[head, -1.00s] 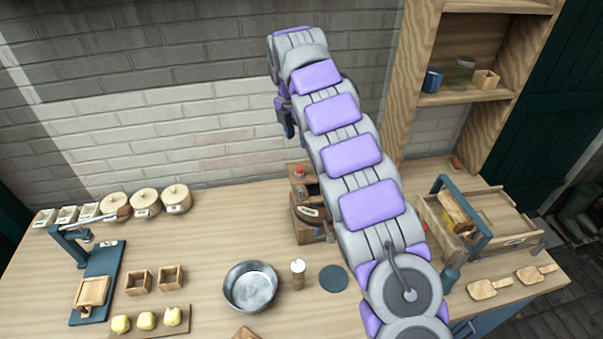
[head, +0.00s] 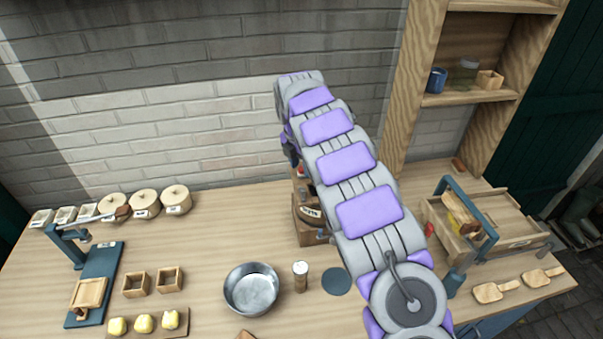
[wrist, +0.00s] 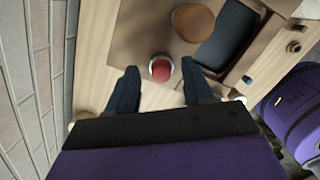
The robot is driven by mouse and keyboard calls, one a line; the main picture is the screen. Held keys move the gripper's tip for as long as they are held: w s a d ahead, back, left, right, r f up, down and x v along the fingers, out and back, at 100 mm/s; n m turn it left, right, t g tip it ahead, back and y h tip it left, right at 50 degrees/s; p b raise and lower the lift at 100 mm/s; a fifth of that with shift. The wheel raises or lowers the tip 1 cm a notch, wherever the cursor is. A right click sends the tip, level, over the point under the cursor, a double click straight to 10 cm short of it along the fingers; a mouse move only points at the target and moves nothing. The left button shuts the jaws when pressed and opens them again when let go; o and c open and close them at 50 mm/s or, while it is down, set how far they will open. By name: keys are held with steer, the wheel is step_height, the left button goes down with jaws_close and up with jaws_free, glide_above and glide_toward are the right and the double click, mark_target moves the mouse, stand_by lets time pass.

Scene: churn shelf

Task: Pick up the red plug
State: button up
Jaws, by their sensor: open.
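The red plug (wrist: 160,68) shows in the wrist view as a round red top with a pale rim, standing on a brown wooden surface. In the head view the red plug (head: 301,171) is partly hidden beside my arm, on top of a wooden stand (head: 308,232). My gripper (wrist: 160,65) is open, with one dark finger on each side of the plug in the wrist view. I cannot tell how far above the plug the fingertips are; no contact shows. In the head view my gripper (head: 290,150) is near the plug, mostly hidden by my arm.
A brown disc (wrist: 193,22) and a dark panel (wrist: 226,36) lie close to the plug. The brick wall (wrist: 35,80) is near on the left in the wrist view. A metal bowl (head: 251,290) and shaker (head: 300,276) stand in front. A wooden tray (head: 515,235) is at right.

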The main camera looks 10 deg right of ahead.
steer(key=shift+a+f, duration=0.1)
steer(key=shift+c, duration=0.3)
jaws_close()
stand_by(0.4)
